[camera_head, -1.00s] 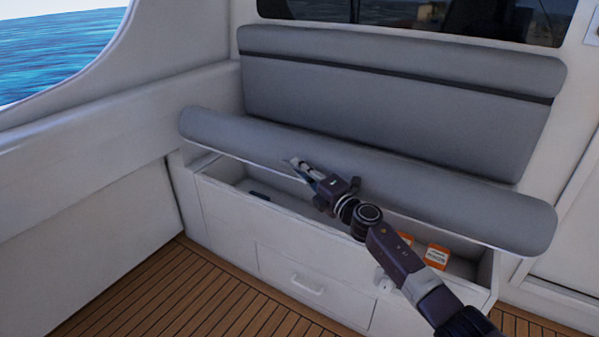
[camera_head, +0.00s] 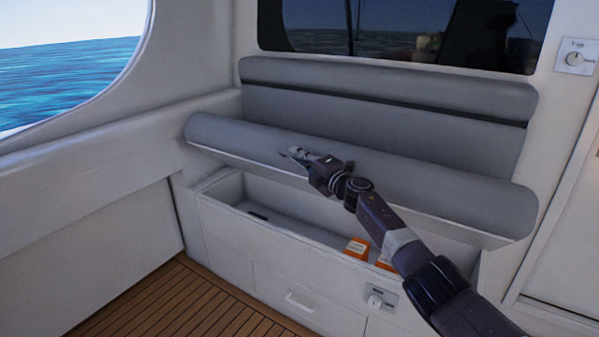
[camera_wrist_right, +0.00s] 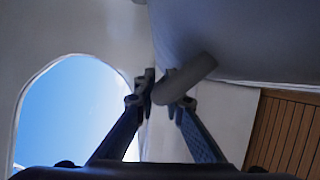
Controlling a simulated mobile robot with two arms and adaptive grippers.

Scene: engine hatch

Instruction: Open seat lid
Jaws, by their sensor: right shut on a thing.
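The grey cushioned seat lid (camera_head: 450,190) is raised at its front edge, and the storage box (camera_head: 225,190) below it shows open. My right gripper (camera_head: 293,156) is at the lid's front edge, left of its middle. In the right wrist view, my right gripper (camera_wrist_right: 160,98) has its fingertips closed around a grey tab (camera_wrist_right: 185,78) that sticks out from the lid (camera_wrist_right: 240,40). The arm hides part of the lid and of the box. My left gripper is not in view.
Orange boxes (camera_head: 356,248) and a small dark item (camera_head: 258,216) lie inside the storage box. A drawer with a white handle (camera_head: 300,303) and a latch (camera_head: 375,301) are on its front. The grey backrest (camera_head: 400,125) stands behind. Wooden floor (camera_head: 170,310) is clear at lower left.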

